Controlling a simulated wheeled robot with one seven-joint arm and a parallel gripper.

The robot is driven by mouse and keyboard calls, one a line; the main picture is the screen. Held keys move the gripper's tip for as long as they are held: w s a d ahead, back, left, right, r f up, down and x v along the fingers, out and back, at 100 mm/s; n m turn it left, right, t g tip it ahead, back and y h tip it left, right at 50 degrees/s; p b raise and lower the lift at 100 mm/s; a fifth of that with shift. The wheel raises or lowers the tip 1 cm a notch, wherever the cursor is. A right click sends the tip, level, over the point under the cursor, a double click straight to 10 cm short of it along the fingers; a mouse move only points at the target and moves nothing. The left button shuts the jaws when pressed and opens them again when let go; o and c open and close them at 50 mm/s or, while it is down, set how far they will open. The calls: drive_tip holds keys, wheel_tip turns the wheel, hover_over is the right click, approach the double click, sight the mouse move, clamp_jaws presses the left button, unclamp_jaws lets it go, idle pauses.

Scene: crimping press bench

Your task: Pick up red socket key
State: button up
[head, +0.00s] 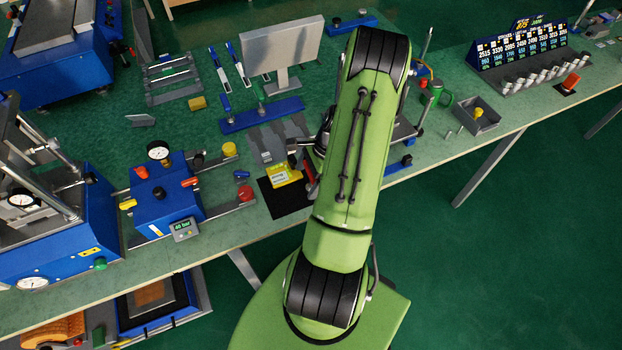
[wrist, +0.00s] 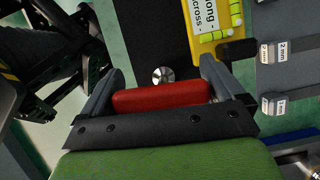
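The red socket key shows in the wrist view as a rounded red handle (wrist: 160,95) lying crosswise between the two fingers of my gripper (wrist: 162,85). A round shiny metal end (wrist: 163,75) shows just beyond the handle, against the black mat. The fingers stand wide apart, one at each end of the handle. I cannot tell whether they press on it. In the head view a bit of red (head: 310,170) shows over the mat, beside my arm, which hides most of the gripper.
The black mat (head: 287,208) lies at the bench's front edge. A yellow labelled block (head: 283,175) is close to the gripper; it also shows in the wrist view (wrist: 208,25). Grey labelled gauges (wrist: 275,50) lie to its right. A blue press unit (head: 165,205) stands left.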

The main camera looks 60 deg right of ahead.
drive_tip(key=c, duration=0.5)
wheel_tip(320, 180, up, 10)
drive_tip(key=shift+r+p, duration=0.1)
drive_tip(key=shift+p, duration=0.85)
